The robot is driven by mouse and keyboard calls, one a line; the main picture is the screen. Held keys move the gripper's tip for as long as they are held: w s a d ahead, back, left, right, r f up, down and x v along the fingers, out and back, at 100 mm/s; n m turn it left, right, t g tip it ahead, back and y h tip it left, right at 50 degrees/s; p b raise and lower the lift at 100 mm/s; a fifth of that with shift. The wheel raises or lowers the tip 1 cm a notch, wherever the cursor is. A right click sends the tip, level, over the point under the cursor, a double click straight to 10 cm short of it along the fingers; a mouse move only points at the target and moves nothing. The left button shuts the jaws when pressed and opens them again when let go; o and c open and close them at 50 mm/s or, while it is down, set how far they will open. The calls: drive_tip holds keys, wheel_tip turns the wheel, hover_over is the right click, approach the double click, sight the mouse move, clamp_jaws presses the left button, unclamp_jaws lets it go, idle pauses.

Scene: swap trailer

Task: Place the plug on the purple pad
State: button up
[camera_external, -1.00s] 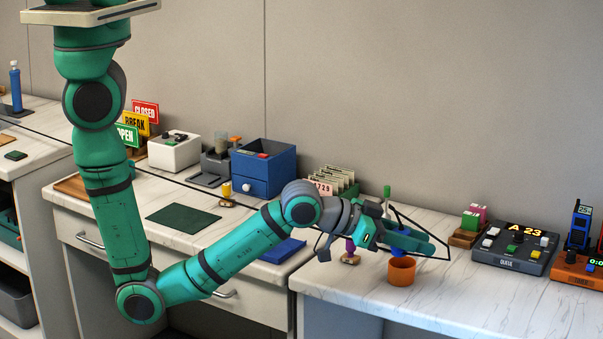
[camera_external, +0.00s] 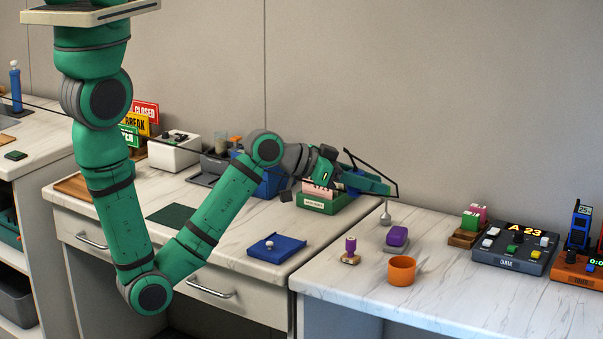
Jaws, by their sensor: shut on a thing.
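My gripper (camera_external: 375,188) is raised above the counter, behind and above the purple pad (camera_external: 397,237). It is shut on a blue piece (camera_external: 352,190), which seems to be the plug; the arm and fingers hide much of it. The purple pad is a small block on a grey base, standing on the right counter. It is bare and apart from my gripper. The orange cup (camera_external: 401,271) stands in front of the pad with its opening clear.
A small purple-topped piece (camera_external: 350,248) stands left of the pad. A silver bell-shaped foot (camera_external: 385,218) stands behind it, its upper part hidden by my gripper. A blue tray (camera_external: 276,248) is at left. A control box (camera_external: 515,248) stands at right.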

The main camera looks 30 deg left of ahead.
drive_tip(key=a, duration=0.2)
hover_over(397, 239)
drive_tip(key=w, duration=0.1)
wheel_tip(397, 239, down, 4)
drive_tip(key=shift+w+d+f, duration=0.2)
drive_tip(key=shift+w+f, duration=0.5)
drive_tip(key=shift+f, duration=0.7)
drive_tip(key=shift+w+d+f, duration=0.25)
drive_tip(key=shift+w+f, duration=0.5)
drive_tip(key=shift+f, duration=0.7)
drive_tip(key=shift+w+d+f, duration=0.2)
drive_tip(key=shift+w+f, duration=0.5)
drive_tip(key=shift+f, duration=0.7)
drive_tip(key=shift+f, duration=0.15)
drive_tip(key=o, duration=1)
drive_tip(key=shift+o, duration=0.2)
